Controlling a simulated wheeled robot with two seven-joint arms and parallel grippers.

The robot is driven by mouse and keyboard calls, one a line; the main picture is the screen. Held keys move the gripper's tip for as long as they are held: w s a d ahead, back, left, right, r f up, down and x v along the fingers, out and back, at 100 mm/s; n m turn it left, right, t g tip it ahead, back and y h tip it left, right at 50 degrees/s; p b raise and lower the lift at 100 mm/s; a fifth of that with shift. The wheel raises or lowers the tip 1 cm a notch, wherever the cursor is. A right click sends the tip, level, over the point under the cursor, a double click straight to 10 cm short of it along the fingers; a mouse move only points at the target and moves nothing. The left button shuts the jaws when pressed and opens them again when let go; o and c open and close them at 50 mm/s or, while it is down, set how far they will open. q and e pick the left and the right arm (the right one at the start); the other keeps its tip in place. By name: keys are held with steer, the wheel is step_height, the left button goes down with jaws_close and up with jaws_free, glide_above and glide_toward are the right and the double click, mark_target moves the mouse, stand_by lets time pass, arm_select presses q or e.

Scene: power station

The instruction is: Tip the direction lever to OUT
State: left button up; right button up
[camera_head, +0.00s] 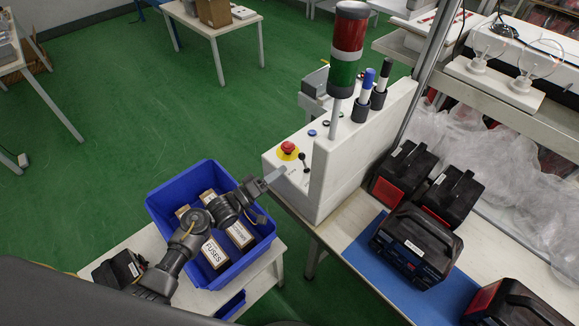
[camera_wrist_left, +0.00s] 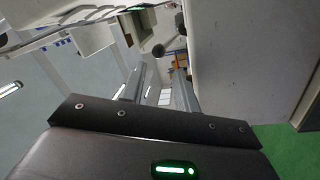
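The direction lever (camera_head: 305,162) is a short black lever with a ball knob on the sloped top of the white control box (camera_head: 345,150). It stands between the red button and the box's raised panel. I cannot read its markings. My left gripper (camera_head: 276,175) is at the box's near left edge, just left of and below the lever, apart from it. In the left wrist view the left gripper's two grey fingers (camera_wrist_left: 160,92) are spread with a gap between them, and a black ball knob (camera_wrist_left: 158,51) shows beyond the tips. My right gripper is not in view.
A red emergency button (camera_head: 288,148) on a yellow base sits beside the lever. A red-green signal tower (camera_head: 347,50) rises from the box. A blue crate (camera_head: 158,205) with fuse boxes lies under my left arm. Black battery packs (camera_head: 405,172) stand right.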

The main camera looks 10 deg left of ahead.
arm_select(q)
steer(key=shift+b+v, duration=0.3)
steer(key=shift+v, duration=1.65)
